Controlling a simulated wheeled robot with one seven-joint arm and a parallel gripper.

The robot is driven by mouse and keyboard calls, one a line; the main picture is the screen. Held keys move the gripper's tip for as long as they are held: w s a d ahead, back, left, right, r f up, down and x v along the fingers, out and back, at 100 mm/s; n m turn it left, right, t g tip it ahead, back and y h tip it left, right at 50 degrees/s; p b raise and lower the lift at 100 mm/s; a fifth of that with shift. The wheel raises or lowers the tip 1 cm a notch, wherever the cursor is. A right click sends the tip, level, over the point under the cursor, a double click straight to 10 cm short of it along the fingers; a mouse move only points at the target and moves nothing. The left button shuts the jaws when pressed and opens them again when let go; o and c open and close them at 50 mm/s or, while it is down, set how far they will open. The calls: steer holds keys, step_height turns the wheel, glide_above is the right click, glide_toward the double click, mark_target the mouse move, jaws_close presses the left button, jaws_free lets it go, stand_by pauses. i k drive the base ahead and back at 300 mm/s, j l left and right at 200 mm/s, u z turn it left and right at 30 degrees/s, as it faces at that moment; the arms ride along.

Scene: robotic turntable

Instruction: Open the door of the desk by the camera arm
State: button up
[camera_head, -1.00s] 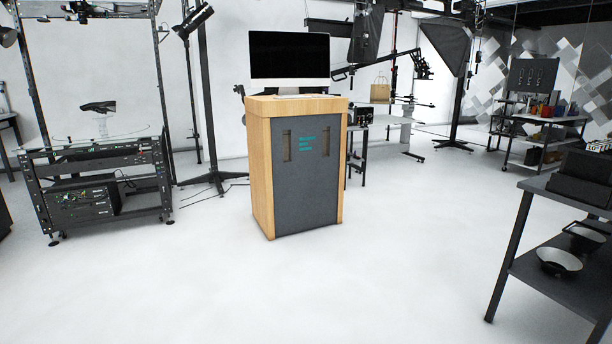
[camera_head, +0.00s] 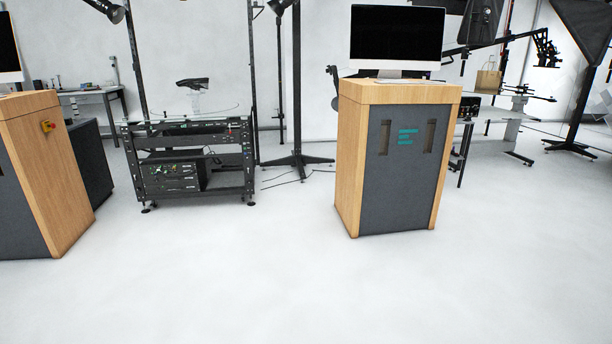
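A wooden desk (camera_head: 350,160) with a dark grey front stands right of centre, near the camera arm (camera_head: 500,45), which reaches in from the right behind it. The desk's grey door (camera_head: 400,190) looks shut. It has two upright recessed slots and a teal logo between them. A second wooden desk (camera_head: 58,165) is cut off at the left edge, with part of a dark grey front and a yellow box with a red button on its side. My gripper is not in view.
A computer monitor (camera_head: 396,36) stands on the desk. A black-framed turntable rig (camera_head: 190,165) stands between the two desks. A light stand (camera_head: 297,160) spreads its feet behind. The white floor (camera_head: 300,285) in front is clear.

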mark_target(404, 145)
steer(key=i, duration=2.55)
steer(key=i+j+z, duration=0.1)
steer(key=i, duration=0.5)
steer(key=i+j, duration=0.15)
steer(key=i, duration=0.5)
steer(key=i+j+z, duration=0.1)
steer(key=i+z, duration=0.2)
steer(key=i+j+z, duration=0.3)
steer(key=i, duration=0.15)
steer(key=i+j+z, duration=0.15)
steer(key=i+z, duration=0.15)
steer(key=i, duration=0.05)
